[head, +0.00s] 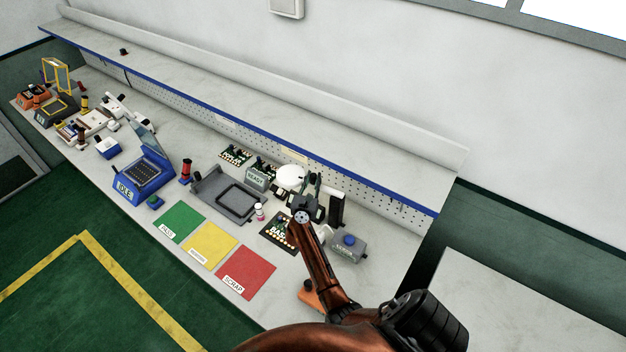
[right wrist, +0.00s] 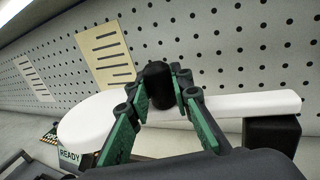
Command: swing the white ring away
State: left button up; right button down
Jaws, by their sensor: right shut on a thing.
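The white ring (head: 290,177) stands over the back right of the bench in the head view. In the right wrist view the white ring (right wrist: 90,122) shows as a flat rounded head with a white arm (right wrist: 255,105) running right to a black block (right wrist: 272,135). My right gripper (head: 314,180) is at the ring's right side. In the right wrist view its green-padded fingers (right wrist: 165,85) are closed around a black knob (right wrist: 158,80) that stands up from the white part. The fingers and wrist hide part of the white arm. My left gripper is not in view.
A board (head: 277,233) lies in front of the ring. A grey box with a blue button (head: 348,246) stands right, by a black post (head: 337,208). A READY unit (head: 257,178) is left. Green (head: 179,221), yellow (head: 210,244) and red (head: 246,272) mats lie along the front.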

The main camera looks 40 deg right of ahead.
aim_at(312, 181)
jog(key=shift+w+d+f+m+g+h+b, duration=0.2)
jog(key=shift+d+m+g+h+b, duration=0.3)
jog(key=shift+b, duration=0.75)
jog(key=shift+d+r+m+g+b, duration=0.15)
jog(key=shift+m+g+b, duration=0.15)
jog(key=shift+g+b, duration=0.1)
jog(key=shift+r, duration=0.1)
jog(key=c, duration=1.7)
grip_release()
jog(key=shift+d, duration=0.1)
jog(key=shift+a, duration=0.25)
jog(key=v, duration=0.7)
jog(key=shift+a, duration=0.15)
